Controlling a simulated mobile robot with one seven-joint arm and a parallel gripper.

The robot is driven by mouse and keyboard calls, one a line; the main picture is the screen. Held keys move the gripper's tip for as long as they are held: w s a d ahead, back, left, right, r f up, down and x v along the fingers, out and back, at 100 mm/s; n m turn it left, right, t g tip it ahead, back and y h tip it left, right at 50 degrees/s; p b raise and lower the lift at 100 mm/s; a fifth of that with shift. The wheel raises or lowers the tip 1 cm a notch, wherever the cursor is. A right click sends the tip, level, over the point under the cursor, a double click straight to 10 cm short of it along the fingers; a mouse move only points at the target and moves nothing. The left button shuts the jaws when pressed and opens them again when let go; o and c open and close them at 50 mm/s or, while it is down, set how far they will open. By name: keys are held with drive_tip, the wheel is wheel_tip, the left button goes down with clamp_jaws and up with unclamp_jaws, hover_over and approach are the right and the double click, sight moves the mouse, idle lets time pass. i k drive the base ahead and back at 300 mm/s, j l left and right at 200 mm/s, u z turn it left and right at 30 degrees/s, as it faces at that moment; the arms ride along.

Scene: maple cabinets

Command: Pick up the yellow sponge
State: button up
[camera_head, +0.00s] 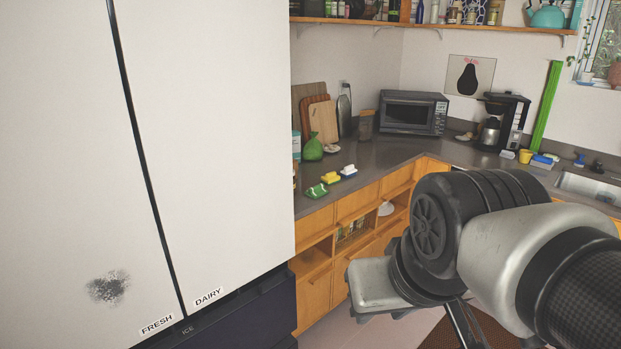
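A small yellow sponge (331,177) lies on the dark grey counter (378,158), right of the fridge. It seems to rest on a light dish or base. A green sponge-like item (317,191) is in front of it to the left, and a blue and white one (348,171) is behind it to the right. My arm fills the lower right, well apart from the sponge. My gripper's fingertips cannot be made out; my wrist links and the lower picture edge hide that area.
A large white fridge (215,120) fills the left. Behind the sponges are a green bag-like item (313,147) and cutting boards (323,120). A microwave (412,112), coffee maker (502,122), yellow cup (525,156) and sink (590,187) are farther right. The counter before the microwave is clear.

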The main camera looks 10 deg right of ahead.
sight(331, 177)
drive_tip(key=z, duration=0.15)
drive_tip(key=u, duration=1.15)
drive_tip(key=z, duration=1.7)
drive_tip(key=i+z, duration=0.3)
drive_tip(key=i, duration=0.35)
drive_tip(key=i+j+z, duration=0.15)
drive_tip(key=i+z, duration=0.15)
drive_tip(key=i, duration=0.3)
drive_tip(key=i+u, duration=0.2)
drive_tip(key=i, duration=0.2)
drive_tip(key=i+l+u, duration=0.25)
drive_tip(key=i, duration=0.15)
drive_tip(key=i+l+u, duration=0.2)
drive_tip(key=i, duration=0.2)
drive_tip(key=i+j+u, duration=0.2)
drive_tip(key=u, duration=0.25)
drive_tip(key=i+u, duration=0.3)
drive_tip(key=u, duration=0.15)
drive_tip(key=i+u, duration=0.3)
drive_tip(key=u, duration=0.15)
